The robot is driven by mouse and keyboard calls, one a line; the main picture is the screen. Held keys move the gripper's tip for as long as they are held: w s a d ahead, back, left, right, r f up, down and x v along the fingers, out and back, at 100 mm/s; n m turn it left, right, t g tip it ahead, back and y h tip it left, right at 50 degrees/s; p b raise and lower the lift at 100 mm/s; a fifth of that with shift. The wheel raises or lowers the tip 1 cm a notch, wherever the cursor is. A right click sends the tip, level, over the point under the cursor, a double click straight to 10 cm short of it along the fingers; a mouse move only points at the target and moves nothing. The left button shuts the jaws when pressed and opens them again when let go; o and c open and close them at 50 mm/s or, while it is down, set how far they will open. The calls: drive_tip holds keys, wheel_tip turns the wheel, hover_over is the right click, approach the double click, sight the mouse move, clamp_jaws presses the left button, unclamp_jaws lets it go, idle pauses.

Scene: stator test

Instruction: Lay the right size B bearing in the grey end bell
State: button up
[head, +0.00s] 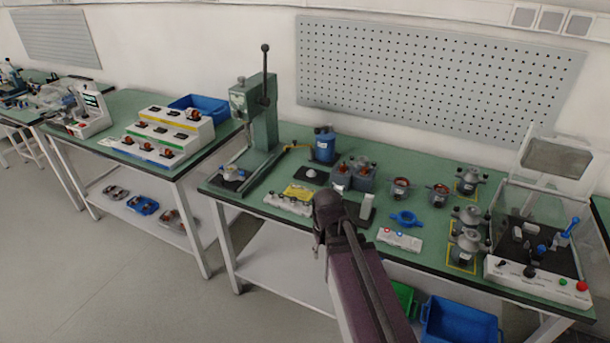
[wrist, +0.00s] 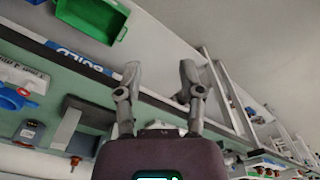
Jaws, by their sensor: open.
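My gripper shows in the wrist view (wrist: 160,85) with its two fingers spread and nothing between them. In the head view my arm reaches over the front of the middle bench and hides part of it. A white rack (head: 287,205) with several small metal parts sits at the front edge, left of my arm; the parts are too small to size. A pale round part lies on a dark mat (head: 302,178) behind it. A grey metal part (head: 232,173) sits at the press base. I cannot tell which one is the grey end bell.
A green lever press (head: 258,115) stands on the left. A yellow tray (head: 298,191), a blue can (head: 324,146) and a grey block with coils (head: 352,177) are near my arm.

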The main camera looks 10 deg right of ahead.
drive_tip(key=w+r+n+p, duration=0.3)
drive_tip(key=w+n, duration=0.2)
drive_tip(key=w, duration=0.8)
drive_tip(key=w+r+n+p, duration=0.3)
drive_tip(key=w+r+n, duration=0.1)
drive_tip(key=w, duration=0.9)
drive_tip(key=shift+w+n+p, duration=0.3)
drive_tip(key=shift+w+n, duration=0.1)
drive_tip(key=shift+n, duration=0.1)
drive_tip(key=shift+f, duration=0.1)
wheel_tip(320, 180, down, 6)
drive_tip(key=b, duration=0.6)
drive_tip(key=shift+d+f+b, duration=0.1)
drive_tip(key=shift+f+b, duration=0.1)
drive_tip(key=shift+b, duration=0.1)
drive_tip(key=shift+f+b, duration=2.2)
drive_tip(key=shift+f, duration=0.15)
drive_tip(key=shift+c, duration=0.2)
drive_tip(key=c, duration=0.4)
